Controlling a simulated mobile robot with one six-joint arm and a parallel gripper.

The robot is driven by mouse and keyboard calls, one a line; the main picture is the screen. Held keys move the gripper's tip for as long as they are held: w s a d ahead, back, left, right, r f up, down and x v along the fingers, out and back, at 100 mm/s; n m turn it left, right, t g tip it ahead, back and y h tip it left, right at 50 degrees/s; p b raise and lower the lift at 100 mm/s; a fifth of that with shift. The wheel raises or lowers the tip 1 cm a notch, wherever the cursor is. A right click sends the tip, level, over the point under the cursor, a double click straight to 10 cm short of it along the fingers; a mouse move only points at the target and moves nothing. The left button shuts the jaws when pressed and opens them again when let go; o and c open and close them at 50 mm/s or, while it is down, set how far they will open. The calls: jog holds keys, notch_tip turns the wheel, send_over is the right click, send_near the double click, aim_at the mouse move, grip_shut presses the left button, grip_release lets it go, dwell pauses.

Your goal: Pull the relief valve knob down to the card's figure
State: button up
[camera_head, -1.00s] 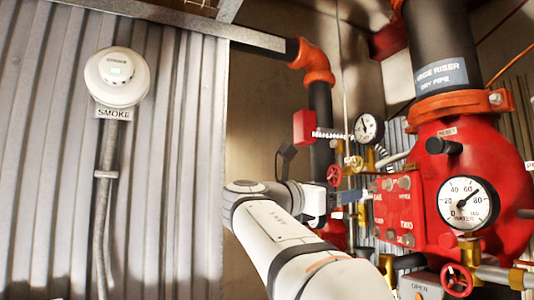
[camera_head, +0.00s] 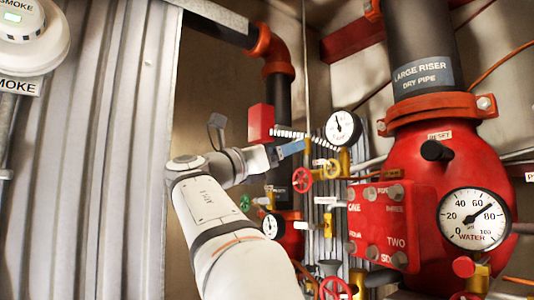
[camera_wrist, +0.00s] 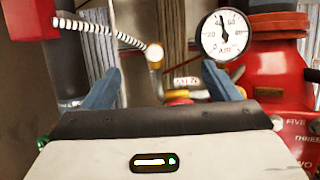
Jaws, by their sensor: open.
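My gripper (camera_head: 304,146) is open and empty, left of the air gauge (camera_head: 343,128) and above a red handwheel (camera_head: 302,180). Its two blue fingers (camera_wrist: 160,70) stand apart in the wrist view. I cannot make out a card with a figure.
A red box (camera_head: 261,123) holds the hose's left end, close behind my arm. The red riser body (camera_head: 470,165) with its water gauge (camera_head: 473,218) stands at right. A bolted red plate (camera_head: 385,225) and several valves crowd the area below. Corrugated wall (camera_head: 120,170) is at left.

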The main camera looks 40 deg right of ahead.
jog(key=x, duration=0.4)
jog(key=w+p+x, duration=0.1)
jog(key=x, duration=0.2)
jog(key=shift+d, duration=0.1)
jog(key=shift+d+r, duration=0.15)
jog(key=shift+d, duration=0.2)
grip_shut()
dwell(0.8)
